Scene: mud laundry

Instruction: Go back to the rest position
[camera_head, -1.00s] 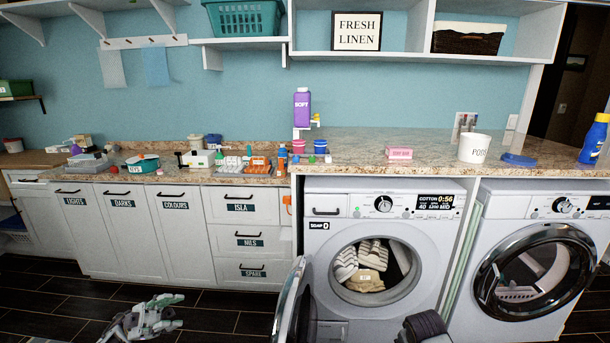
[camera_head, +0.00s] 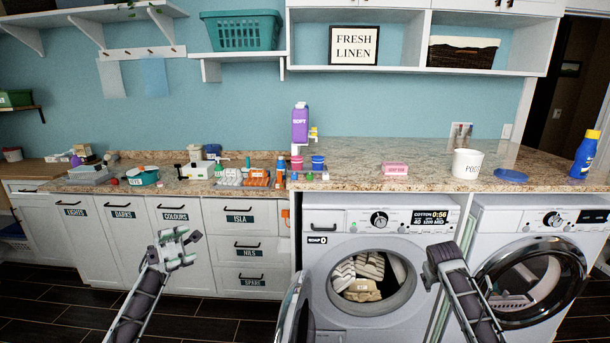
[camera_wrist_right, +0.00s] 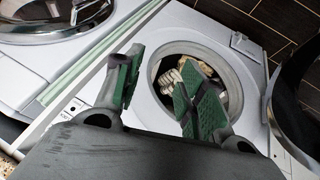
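My left gripper (camera_head: 180,248) is raised in front of the white drawer fronts. Its fingers look spread, with nothing between them. My right arm reaches up from the lower right in the head view, and its dark wrist end (camera_head: 442,258) is in front of the washer's right side; its fingers are mostly hidden there. In the right wrist view my right gripper (camera_wrist_right: 156,78) is open, its two green finger pads apart and empty. The open washer drum beyond it holds striped items (camera_head: 368,265) and a beige piece (camera_head: 361,291).
The left washer (camera_head: 325,268) has its round door (camera_head: 293,312) swung open to the left. The right washer's door (camera_head: 528,275) is closed. Bottles, cups and small trays stand along the counter (camera_head: 420,178). The dark floor (camera_head: 50,310) at the lower left is clear.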

